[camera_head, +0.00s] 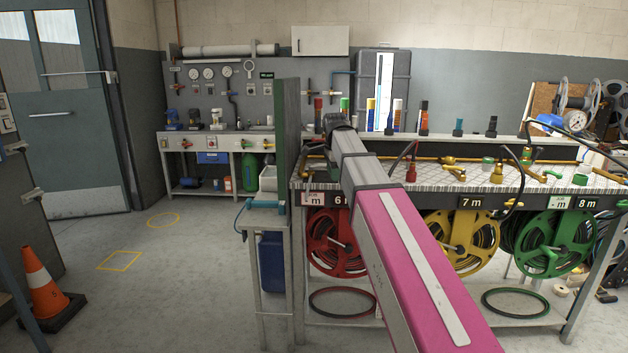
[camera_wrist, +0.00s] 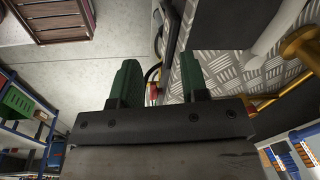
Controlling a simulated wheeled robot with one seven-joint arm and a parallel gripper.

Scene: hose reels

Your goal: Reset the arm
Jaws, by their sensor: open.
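My arm, pink with grey sections, reaches forward from the lower right of the head view over the workbench (camera_head: 420,178). The fingers cannot be made out in the head view; the arm's far end is dark and lies near the bench's left end. In the wrist view my gripper (camera_wrist: 157,88) shows two green fingers set apart, with nothing gripped between them. A dark cable and a small red piece show beyond the gap, by the edge of the checker-plate bench top (camera_wrist: 222,72). I cannot tell how far they are from the fingers.
Red (camera_head: 335,245), yellow (camera_head: 460,240) and green (camera_head: 550,240) hose reels sit under the bench. Fittings and bottles stand on it. A tall green-edged panel (camera_head: 287,150) rises at its left end. An orange cone (camera_head: 43,285) stands left. Floor between is clear.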

